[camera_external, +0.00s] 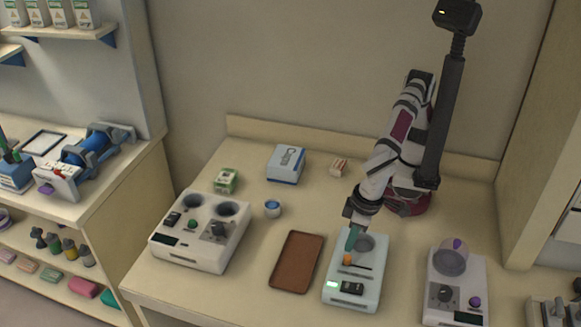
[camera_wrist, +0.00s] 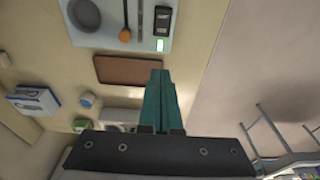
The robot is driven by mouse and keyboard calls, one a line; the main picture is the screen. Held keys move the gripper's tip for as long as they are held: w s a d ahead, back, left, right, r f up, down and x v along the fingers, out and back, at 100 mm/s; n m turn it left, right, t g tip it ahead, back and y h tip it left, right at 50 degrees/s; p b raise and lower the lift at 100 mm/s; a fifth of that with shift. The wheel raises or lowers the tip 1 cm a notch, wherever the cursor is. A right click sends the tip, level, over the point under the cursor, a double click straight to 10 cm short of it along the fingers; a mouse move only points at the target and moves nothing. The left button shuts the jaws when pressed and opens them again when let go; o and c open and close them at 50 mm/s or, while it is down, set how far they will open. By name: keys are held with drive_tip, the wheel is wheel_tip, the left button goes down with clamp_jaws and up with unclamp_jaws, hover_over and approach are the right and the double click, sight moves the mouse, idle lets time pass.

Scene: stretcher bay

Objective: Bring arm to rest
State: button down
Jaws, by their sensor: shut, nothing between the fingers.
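My gripper (camera_external: 351,241) has teal fingers that are closed together with nothing between them. In the external view it points down over the pale device (camera_external: 368,293) with an orange knob (camera_external: 347,259) and a lit green display; I cannot tell whether it touches the device. In the wrist view the shut fingers (camera_wrist: 161,78) reach up the middle of the picture, and the pale device (camera_wrist: 92,38) with the orange knob (camera_wrist: 125,35) lies beyond them at the top. My arm is bent and its base stands at the back right of the table.
A brown tray (camera_external: 297,263) lies left of the pale device. A white two-well device (camera_external: 201,231), blue cup (camera_external: 272,209), green box (camera_external: 226,180), blue-white box (camera_external: 286,164) and small box (camera_external: 338,168) stand further left and back. Another device (camera_external: 455,287) with purple parts is right.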

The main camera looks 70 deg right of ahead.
drive_tip(key=shift+r, duration=0.1)
idle(0.3)
drive_tip(key=w+d+r+m+g, duration=0.15)
drive_tip(key=w+d, duration=0.35)
drive_tip(key=d, duration=0.8)
drive_tip(key=w+d+r+m, duration=0.1)
drive_tip(key=w+d+r, duration=0.35)
drive_tip(key=d, duration=0.75)
drive_tip(key=s+d+f+m+y, duration=0.1)
drive_tip(key=s+d+f, duration=0.2)
drive_tip(key=s+d, duration=0.2)
drive_tip(key=s+d+f+m, duration=0.2)
drive_tip(key=s+d, duration=0.3)
drive_tip(key=d, duration=0.7)
drive_tip(key=shift+d+f+y, duration=0.15)
drive_tip(key=shift+f+y, duration=0.25)
drive_tip(key=c, duration=1.6)
unclamp_jaws()
drive_tip(key=shift+w+g, duration=0.1)
drive_tip(key=shift+g, duration=0.15)
